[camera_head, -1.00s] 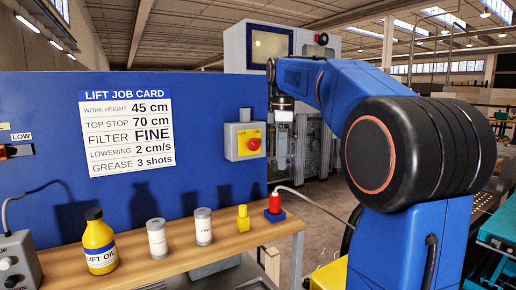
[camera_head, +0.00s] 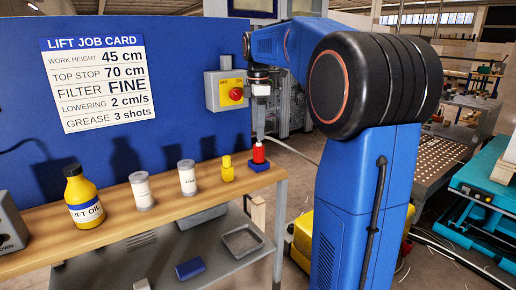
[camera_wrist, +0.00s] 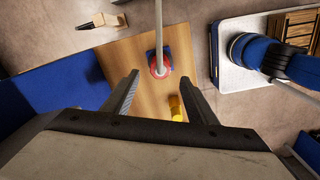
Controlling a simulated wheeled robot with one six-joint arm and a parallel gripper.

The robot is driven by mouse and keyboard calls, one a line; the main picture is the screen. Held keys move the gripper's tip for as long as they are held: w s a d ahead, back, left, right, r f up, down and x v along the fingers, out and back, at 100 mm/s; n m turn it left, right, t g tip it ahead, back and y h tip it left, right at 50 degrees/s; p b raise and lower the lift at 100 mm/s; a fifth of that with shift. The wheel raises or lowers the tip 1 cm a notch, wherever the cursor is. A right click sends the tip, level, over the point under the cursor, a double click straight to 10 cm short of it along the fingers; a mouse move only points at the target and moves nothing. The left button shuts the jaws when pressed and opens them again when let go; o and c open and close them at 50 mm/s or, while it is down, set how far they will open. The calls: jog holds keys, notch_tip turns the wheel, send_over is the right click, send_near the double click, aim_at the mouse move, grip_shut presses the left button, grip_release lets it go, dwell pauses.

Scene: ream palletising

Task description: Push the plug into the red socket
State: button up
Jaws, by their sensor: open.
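The red plug (camera_head: 259,153) stands upright on a small blue base (camera_head: 259,167) at the right end of the wooden shelf. In the wrist view the plug (camera_wrist: 160,66) is a red disc with a pale cable (camera_wrist: 159,22) rising over it, on a blue square. I cannot tell how deep it sits, and no separate red socket shows. My gripper (camera_head: 258,136) points down just above the plug. In the wrist view my gripper (camera_wrist: 160,88) is open and empty, with the plug ahead between its fingers.
A yellow fitting (camera_head: 227,169) stands close left of the plug. Two grey canisters (camera_head: 187,178) and a yellow oil bottle (camera_head: 83,197) are further left. A blue panel (camera_head: 120,120) with a job card (camera_head: 99,84) and a red-knobbed switch box (camera_head: 226,91) rises behind the shelf.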

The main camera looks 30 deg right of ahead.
aim_at(258, 145)
notch_tip(258, 145, down, 8)
jog(key=shift+r, duration=0.1)
dwell(0.4)
grip_shut()
jog(key=shift+r, duration=0.3)
jog(key=shift+r, duration=1.35)
jog(key=shift+r, duration=0.1)
